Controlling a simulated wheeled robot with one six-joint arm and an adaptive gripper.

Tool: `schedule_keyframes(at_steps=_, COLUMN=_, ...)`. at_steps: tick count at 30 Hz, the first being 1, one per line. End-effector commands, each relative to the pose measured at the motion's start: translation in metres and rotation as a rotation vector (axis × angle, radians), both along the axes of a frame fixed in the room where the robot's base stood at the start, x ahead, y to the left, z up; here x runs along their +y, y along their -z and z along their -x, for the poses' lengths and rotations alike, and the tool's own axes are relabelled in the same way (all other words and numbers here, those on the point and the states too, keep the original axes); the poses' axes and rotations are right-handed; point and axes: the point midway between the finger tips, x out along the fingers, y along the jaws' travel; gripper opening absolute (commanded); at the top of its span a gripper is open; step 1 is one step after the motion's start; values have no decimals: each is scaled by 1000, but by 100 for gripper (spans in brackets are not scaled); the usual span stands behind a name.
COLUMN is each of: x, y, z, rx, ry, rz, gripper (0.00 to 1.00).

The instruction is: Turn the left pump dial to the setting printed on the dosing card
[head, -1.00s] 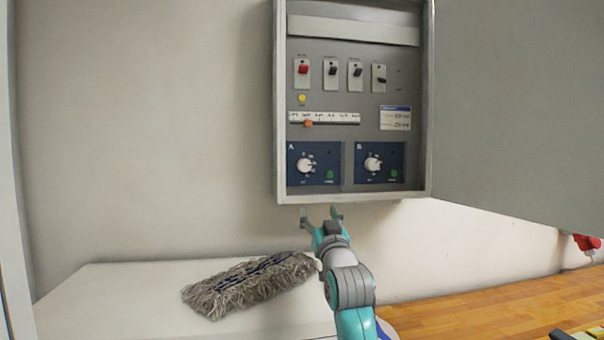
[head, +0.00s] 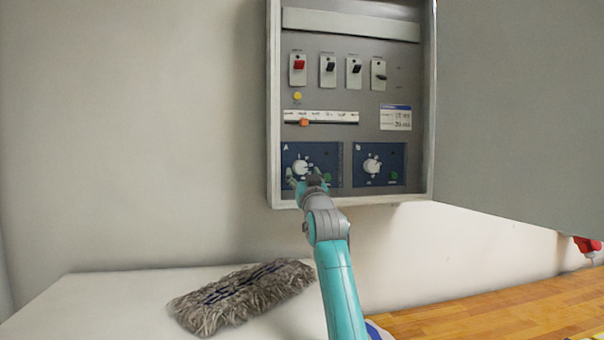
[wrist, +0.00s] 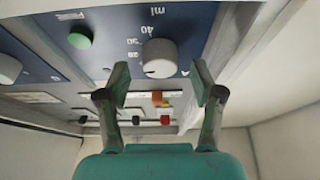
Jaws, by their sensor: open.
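The left pump dial (head: 301,165), a white knob on the blue panel marked A, is at the lower left of the open cabinet. It also shows in the wrist view (wrist: 160,57), with numbers printed beside it. My gripper (wrist: 160,80) is open and empty. Its fingertips are spread to either side of the dial in the picture and appear short of it. In the head view my gripper is just below the dial and hides part of panel A. The dosing card (head: 395,117), white with a blue header, is at the cabinet's right; its small print is unclear.
The right dial (head: 372,166) on panel B is beside panel A. Green buttons, including one (wrist: 80,37) near the left dial, several switches and an orange slider (head: 304,122) are close by. The cabinet door (head: 520,100) stands open at right. A grey mop head (head: 243,296) lies below.

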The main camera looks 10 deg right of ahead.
Motion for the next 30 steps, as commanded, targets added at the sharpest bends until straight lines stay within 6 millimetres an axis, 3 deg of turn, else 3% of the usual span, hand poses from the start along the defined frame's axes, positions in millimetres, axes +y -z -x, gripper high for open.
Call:
schedule_keyframes(at_steps=6, x=0, y=-5, z=-15, rx=1, ry=0, rz=0, gripper=66)
schedule_keyframes(at_steps=17, x=0, y=-7, z=-17, rx=-1, ry=0, rz=0, gripper=66)
schedule_keyframes(at_steps=24, x=0, y=-7, z=-17, rx=0, ry=0, rz=0, gripper=6)
schedule_keyframes(at_steps=30, x=0, y=-7, z=-17, rx=0, ry=0, rz=6, gripper=6)
